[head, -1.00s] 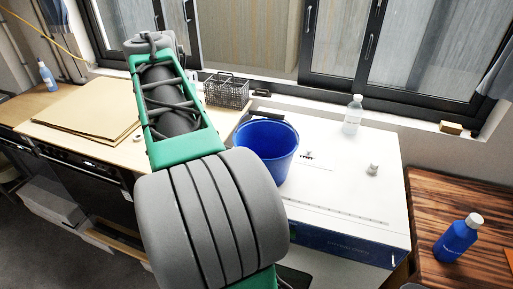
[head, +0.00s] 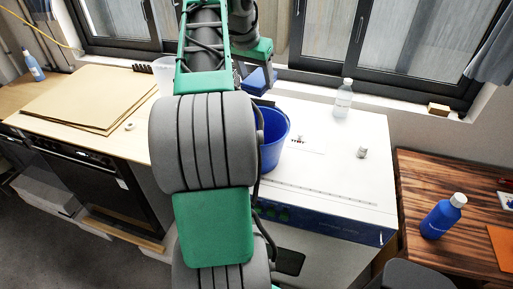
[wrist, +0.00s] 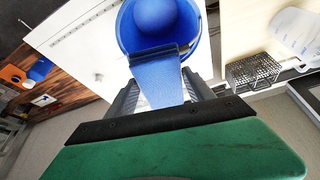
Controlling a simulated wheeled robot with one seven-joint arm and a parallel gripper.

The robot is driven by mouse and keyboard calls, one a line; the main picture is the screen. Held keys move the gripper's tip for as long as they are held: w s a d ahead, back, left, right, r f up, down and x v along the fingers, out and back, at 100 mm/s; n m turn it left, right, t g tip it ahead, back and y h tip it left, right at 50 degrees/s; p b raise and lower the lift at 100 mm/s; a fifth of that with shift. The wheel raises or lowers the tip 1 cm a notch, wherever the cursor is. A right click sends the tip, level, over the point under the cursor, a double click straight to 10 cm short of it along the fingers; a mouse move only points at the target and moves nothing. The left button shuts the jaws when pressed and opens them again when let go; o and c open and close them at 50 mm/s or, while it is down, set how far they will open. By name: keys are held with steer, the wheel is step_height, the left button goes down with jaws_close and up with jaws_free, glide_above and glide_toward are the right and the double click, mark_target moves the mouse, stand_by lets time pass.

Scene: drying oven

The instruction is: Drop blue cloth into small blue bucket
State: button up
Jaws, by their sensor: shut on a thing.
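The blue cloth (wrist: 157,72) is pinched in my gripper (wrist: 161,88), which is shut on it. In the head view the cloth (head: 259,80) hangs in the air just behind and above the far rim of the small blue bucket (head: 273,140). The bucket stands upright on the white box top, its left side hidden by my arm. In the wrist view the cloth stretches from between the fingers across the near rim of the bucket (wrist: 190,38). How far above the rim it is I cannot tell.
A clear bottle (head: 344,98) and a small grey object (head: 362,152) stand on the white box top (head: 335,190). A blue bottle (head: 443,216) stands on the wooden table at right. The window is close behind.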

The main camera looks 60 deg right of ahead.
steer(key=shift+f, duration=0.45)
steer(key=shift+r, duration=0.1)
steer(key=o, duration=1.4)
steer(key=p+v, duration=0.4)
steer(key=v, duration=0.3)
steer(key=shift+a+r, duration=0.1)
steer(key=shift+r, duration=0.1)
steer(key=shift+a+r, duration=0.1)
steer(key=shift+a, duration=0.05)
